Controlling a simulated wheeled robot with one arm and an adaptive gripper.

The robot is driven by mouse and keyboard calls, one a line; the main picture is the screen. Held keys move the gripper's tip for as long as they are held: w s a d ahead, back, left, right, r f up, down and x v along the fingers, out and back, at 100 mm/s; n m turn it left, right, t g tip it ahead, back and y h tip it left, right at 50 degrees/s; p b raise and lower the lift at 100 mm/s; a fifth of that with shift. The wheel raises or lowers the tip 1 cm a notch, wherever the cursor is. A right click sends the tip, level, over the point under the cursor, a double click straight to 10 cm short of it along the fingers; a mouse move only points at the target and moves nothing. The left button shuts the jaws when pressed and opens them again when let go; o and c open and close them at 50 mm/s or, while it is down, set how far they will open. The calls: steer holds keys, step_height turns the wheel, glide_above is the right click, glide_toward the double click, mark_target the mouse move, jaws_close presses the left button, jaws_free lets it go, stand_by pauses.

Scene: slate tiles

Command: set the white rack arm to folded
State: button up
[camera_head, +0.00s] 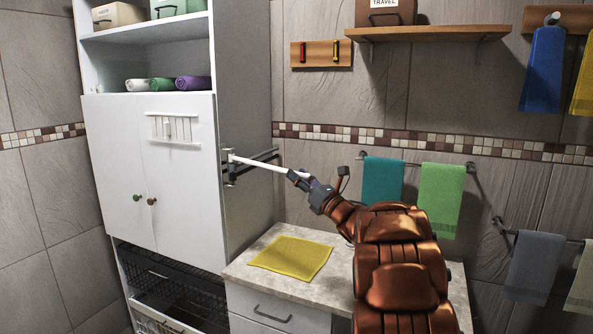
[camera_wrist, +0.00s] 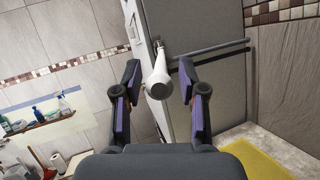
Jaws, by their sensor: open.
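The white rack arm (camera_head: 262,165) sticks out from a bracket on the side of the tall white cabinet, swung away from the panel. In the wrist view the white arm (camera_wrist: 157,82) is seen nearly end-on, with its rounded tip toward me. My gripper (camera_head: 305,180) is at the arm's free end. In the wrist view my gripper (camera_wrist: 160,72) is open, with one finger on each side of the arm and gaps between. A dark rack arm (camera_head: 262,156) is on the same bracket; it also shows in the wrist view (camera_wrist: 215,50).
The white cabinet (camera_head: 105,175) stands at left. A counter (camera_head: 240,270) with a yellow cloth (camera_head: 290,257) lies below the rack. A wooden shelf (camera_head: 425,34) and towels on rails, including a teal towel (camera_head: 383,180), are on the wall to the right.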

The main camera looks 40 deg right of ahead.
steer(key=shift+w+a+r, duration=0.1)
steer(key=shift+w+r, duration=0.15)
steer(key=shift+w, duration=0.4)
steer(key=shift+c, duration=0.3)
jaws_close()
